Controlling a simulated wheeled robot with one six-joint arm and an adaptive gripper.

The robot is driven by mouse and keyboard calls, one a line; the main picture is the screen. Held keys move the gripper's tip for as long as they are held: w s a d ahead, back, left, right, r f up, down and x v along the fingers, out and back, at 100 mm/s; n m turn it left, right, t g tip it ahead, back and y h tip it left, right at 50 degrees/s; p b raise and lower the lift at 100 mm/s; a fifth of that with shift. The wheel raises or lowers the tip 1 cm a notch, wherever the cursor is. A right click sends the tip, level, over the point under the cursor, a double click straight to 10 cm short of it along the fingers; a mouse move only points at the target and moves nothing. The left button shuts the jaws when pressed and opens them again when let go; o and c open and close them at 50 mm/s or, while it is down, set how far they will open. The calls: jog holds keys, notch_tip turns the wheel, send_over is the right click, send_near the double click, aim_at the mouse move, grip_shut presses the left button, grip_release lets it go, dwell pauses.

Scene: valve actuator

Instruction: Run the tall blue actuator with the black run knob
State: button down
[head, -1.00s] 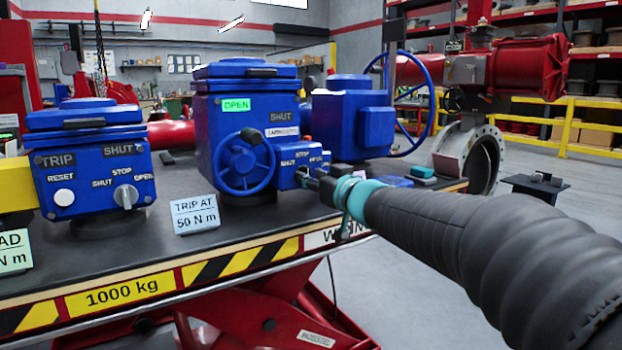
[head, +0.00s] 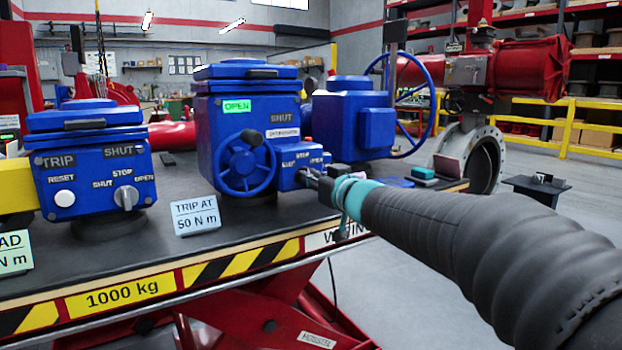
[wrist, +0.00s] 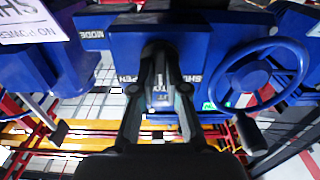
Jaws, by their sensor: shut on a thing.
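The tall blue actuator (head: 214,115) stands mid-table, with a handwheel (head: 245,168) on its front and a green-lit OPEN window (head: 237,106). A small blue control box (head: 290,174) juts from its right side, with SHUT, STOP and OPEN lettering. My gripper (head: 312,180) reaches this box from the right. In the wrist view, my gripper (wrist: 160,62) is shut on the black run knob, between the OPEN and SHUT lettering. The fingers hide most of the knob, so its angle cannot be told. The handwheel (wrist: 258,76) is at the right there.
A lower blue actuator (head: 85,165) with a grey knob (head: 126,197) stands at the left. Another blue unit (head: 350,120) with a big handwheel stands behind on the right. A TRIP AT 50 N m card (head: 195,214) stands in front. Bare tabletop lies beside the card.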

jog(key=shift+n, duration=0.3)
jog(key=n, duration=0.3)
jog(key=shift+s+a+f+n, duration=0.1)
jog(key=shift+a+n, duration=0.05)
jog(key=shift+n, duration=0.15)
jog(key=shift+n+b, duration=0.65)
jog(key=shift+n, duration=1.55)
jog(key=c, duration=1.2)
grip_release()
jog(key=shift+a, duration=0.1)
jog(key=shift+s+d, duration=0.1)
jog(key=shift+d, duration=0.1)
